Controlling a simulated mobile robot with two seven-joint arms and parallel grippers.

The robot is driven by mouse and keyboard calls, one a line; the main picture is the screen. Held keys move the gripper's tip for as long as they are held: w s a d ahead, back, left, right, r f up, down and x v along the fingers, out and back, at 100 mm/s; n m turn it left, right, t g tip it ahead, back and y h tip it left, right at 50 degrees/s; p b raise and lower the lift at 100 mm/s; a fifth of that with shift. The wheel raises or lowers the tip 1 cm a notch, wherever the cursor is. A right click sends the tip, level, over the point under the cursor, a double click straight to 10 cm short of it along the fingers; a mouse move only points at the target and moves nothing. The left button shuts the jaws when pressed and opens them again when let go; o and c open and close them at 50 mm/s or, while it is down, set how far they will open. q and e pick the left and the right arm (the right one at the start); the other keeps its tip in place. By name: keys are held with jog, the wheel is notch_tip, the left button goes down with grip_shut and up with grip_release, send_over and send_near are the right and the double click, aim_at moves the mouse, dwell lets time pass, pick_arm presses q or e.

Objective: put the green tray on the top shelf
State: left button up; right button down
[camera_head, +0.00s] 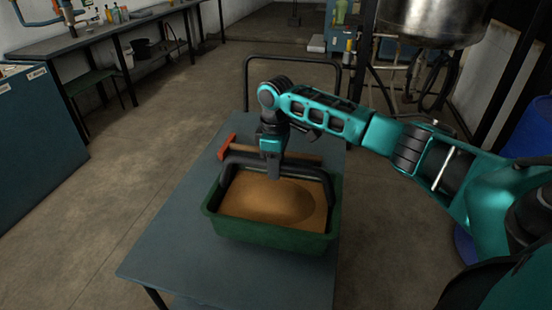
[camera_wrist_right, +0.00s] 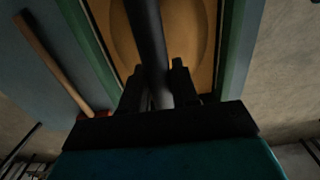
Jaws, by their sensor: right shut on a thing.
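The green tray (camera_head: 275,237) has a black arched handle (camera_head: 318,174) and holds a brown, mounded fill (camera_head: 265,200). It stands on the grey top of a cart, near its middle. My right gripper (camera_head: 273,172) points down at the handle and is shut on its upper bar. In the right wrist view the handle (camera_wrist_right: 146,35) passes between the two dark fingers (camera_wrist_right: 160,88). The tray's green edge (camera_wrist_right: 240,50) shows beside the fill. My left gripper is not in view. I cannot make out for sure which surface is the top shelf.
The grey cart (camera_head: 185,235) has a black push rail (camera_head: 290,60) at its far end. A hammer with a red head (camera_head: 226,146) lies just behind the tray. A bench (camera_head: 75,42) runs along the left wall. A steel vessel (camera_head: 430,20) stands at the back right. Floor left of the cart is clear.

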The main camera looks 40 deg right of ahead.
notch_tip(320, 180, down, 4)
jog(key=shift+w+f+b, duration=0.1)
jog(key=shift+b, duration=0.2)
jog(key=c, duration=1.3)
grip_release()
jog(key=shift+f, duration=0.25)
jog(key=o, duration=0.5)
jog(key=shift+s, duration=0.2)
jog(key=shift+c, duration=0.2)
jog(key=shift+r, duration=0.15)
